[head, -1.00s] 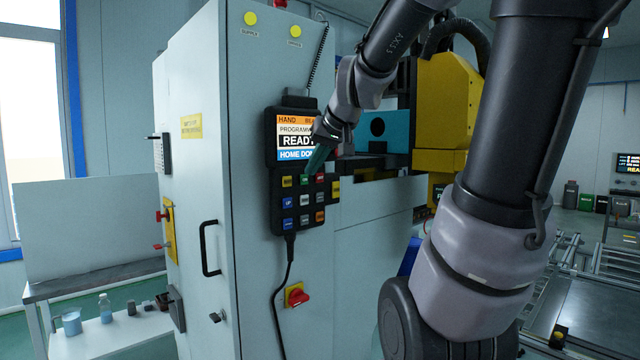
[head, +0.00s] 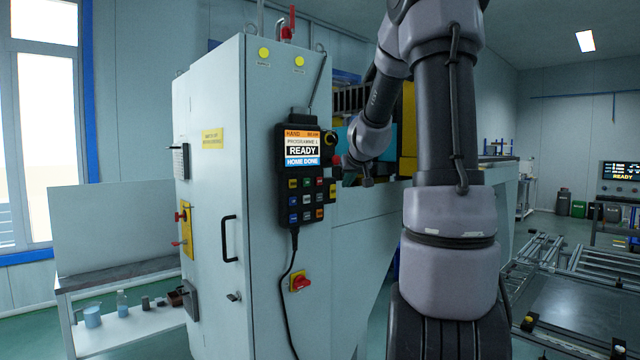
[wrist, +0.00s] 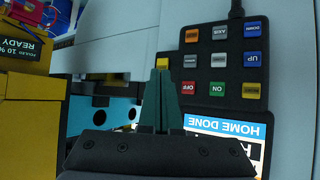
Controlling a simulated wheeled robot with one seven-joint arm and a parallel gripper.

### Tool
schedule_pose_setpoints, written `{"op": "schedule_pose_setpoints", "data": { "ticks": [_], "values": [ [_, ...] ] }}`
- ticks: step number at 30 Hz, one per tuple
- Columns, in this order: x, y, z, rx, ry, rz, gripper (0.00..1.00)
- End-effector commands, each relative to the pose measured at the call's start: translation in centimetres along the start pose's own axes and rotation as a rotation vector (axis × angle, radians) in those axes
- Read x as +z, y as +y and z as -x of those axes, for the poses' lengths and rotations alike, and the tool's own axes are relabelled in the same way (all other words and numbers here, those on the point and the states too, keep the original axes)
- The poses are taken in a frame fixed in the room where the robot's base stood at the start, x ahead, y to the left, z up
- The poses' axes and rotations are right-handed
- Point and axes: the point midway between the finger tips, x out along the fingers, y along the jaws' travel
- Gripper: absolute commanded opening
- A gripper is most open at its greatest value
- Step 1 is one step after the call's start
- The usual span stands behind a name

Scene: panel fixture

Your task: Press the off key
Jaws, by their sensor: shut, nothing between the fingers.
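The pendant (head: 305,213) hangs on the grey cabinet, its screen showing READY and HOME DONE. The off key (wrist: 188,88) is red and shows upside down in the wrist view, beside the green ON key (wrist: 217,89); in the head view the off key (head: 320,181) ends the top row at the right. My gripper (wrist: 162,72) is shut and empty. Its teal fingers appear just left of the off key in the wrist view, by the pendant's edge; I cannot tell their depth from it. In the head view my arm's end is right of the pendant and the fingers are not clear.
A red rotary switch (head: 300,282) on a yellow plate sits below the pendant, with the pendant's cable hanging beside it. A yellow machine part (wrist: 30,120) and a teal part (wrist: 95,118) lie left of the fingers in the wrist view.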

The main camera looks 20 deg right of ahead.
Motion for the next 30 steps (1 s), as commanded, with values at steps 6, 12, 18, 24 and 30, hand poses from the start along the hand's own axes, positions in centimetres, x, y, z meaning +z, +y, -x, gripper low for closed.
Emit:
{"op": "schedule_pose_setpoints", "data": {
  "ticks": [6, 12, 18, 24, 30],
  "values": [
    [-0.2, -0.4, -0.3, -0.004, -0.001, 0.002, 0.00],
    [-1.0, -1.4, -1.5, -0.005, -0.001, 0.005, 0.00],
    [-1.8, -2.1, -2.5, -0.005, -0.001, 0.003, 0.00],
    [-2.5, -2.9, -3.6, -0.005, -0.001, 0.003, 0.00],
    [-3.5, -3.8, -4.9, -0.005, -0.002, 0.003, 0.00]
  ]
}}
